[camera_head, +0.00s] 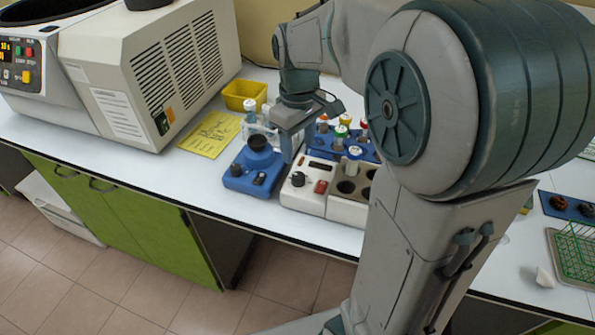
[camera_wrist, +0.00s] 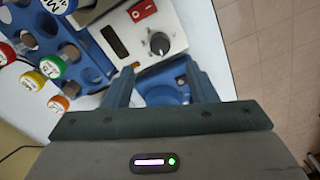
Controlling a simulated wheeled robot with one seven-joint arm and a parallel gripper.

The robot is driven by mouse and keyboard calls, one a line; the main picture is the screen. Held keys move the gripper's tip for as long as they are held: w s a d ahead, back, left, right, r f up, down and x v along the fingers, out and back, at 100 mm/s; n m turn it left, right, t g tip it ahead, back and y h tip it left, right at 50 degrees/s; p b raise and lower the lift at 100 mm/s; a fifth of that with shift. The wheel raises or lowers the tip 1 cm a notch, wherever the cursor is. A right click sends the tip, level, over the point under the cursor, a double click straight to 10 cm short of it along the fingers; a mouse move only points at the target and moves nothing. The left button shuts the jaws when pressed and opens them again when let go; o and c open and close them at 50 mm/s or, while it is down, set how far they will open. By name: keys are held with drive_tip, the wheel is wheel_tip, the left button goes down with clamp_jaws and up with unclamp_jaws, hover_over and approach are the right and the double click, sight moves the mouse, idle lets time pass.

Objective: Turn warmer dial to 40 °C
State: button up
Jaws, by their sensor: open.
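The warmer (camera_head: 325,202) is a white block with dark round wells, standing on the bench. Its front has a black dial (camera_head: 299,179), a red switch (camera_head: 321,187) and a dark display. In the wrist view the dial (camera_wrist: 159,43) shows a pale pointer mark, and the red switch (camera_wrist: 142,11) and blank-looking display (camera_wrist: 114,41) lie left of it. My gripper (camera_wrist: 160,68) is open and empty, its fingertips on either side below the dial in the picture, apart from it. The dial's scale is too small to read.
A blue mixer (camera_head: 237,180) with a black cup stands left of the warmer, under my gripper. A blue rack (camera_head: 362,151) with several capped vials stands behind the warmer. A yellow bin (camera_head: 245,95), a yellow note (camera_head: 211,135) and a large white machine (camera_head: 150,75) are further left.

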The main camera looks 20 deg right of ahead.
sight(299, 175)
wheel_tip(299, 175, down, 9)
idle(0.3)
drive_tip(key=c, duration=1)
